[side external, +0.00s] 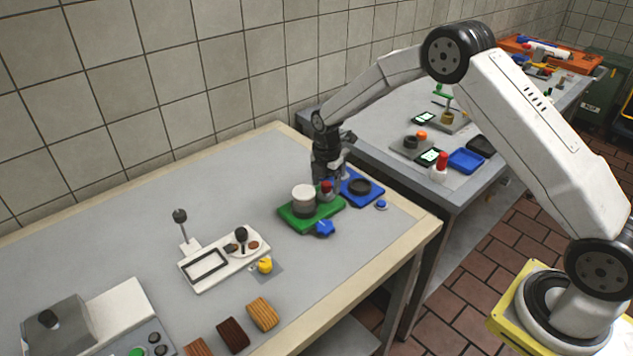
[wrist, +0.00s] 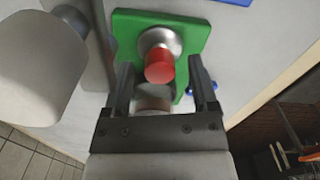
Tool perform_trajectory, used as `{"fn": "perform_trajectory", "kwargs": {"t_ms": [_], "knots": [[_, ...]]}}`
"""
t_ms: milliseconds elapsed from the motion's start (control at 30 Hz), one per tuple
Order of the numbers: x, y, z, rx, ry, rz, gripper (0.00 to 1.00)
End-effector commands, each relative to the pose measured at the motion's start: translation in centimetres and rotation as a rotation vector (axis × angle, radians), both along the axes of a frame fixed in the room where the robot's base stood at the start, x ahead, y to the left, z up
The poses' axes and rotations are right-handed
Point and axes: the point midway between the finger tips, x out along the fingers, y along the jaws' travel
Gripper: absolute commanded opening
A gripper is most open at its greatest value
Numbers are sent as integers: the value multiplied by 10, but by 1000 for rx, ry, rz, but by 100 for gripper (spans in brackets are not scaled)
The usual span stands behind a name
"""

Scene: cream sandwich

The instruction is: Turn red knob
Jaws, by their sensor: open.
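The red knob (wrist: 160,66) sits on a silver round base on a green plate (wrist: 129,30). In the side external view the red knob (side external: 326,187) shows just below my gripper, on the green plate (side external: 297,225) beside a white cylinder (side external: 304,193). My gripper (wrist: 162,88) is open, and its two fingers stand to the left and right of the knob in the wrist view. Nothing is held. In the side external view my gripper (side external: 328,178) points down over the plate, and its fingertips are partly hidden.
A blue plate with a dark ring (side external: 360,186) lies right behind the green plate. A blue star-shaped knob (side external: 325,228) is at its front. A large white rounded body (wrist: 38,70) is close at left in the wrist view.

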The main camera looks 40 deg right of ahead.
Motion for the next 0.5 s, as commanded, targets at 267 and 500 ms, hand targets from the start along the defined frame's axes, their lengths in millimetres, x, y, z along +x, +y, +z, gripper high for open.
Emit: {"fn": "perform_trajectory", "kwargs": {"t_ms": [267, 500], "knots": [[0, 0, -1, 0, 0, 0, 75], [0, 0, -1, 0, 0, 0, 0]]}}
